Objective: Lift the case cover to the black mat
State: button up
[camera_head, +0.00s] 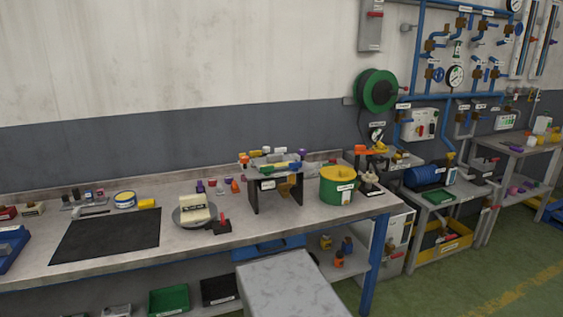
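The black mat (107,236) lies flat and bare on the left part of the workbench. To its right, a cream block-like piece with a dark label (194,208) sits on a round grey plate (181,222); it looks like the case cover, but the label is too small to read. A gap of bare bench lies between the plate and the mat. My gripper is not in view.
A small black-and-red piece (222,224) stands right beside the plate. A yellow block (147,204) and round tin (125,199) sit behind the mat. A dark stand (265,194) and green-and-yellow tub (338,188) are to the right. A blue bin (10,246) is left.

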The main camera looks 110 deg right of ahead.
aim_at(280, 161)
jog(key=z, duration=0.05)
jog(key=k, duration=1.5)
jog(key=z, duration=4)
jog(key=i, duration=0.1)
jog(key=u, duration=2.65)
jog(key=i, duration=0.5)
jog(key=z, duration=0.05)
jog(key=k, duration=0.3)
jog(key=z, duration=0.1)
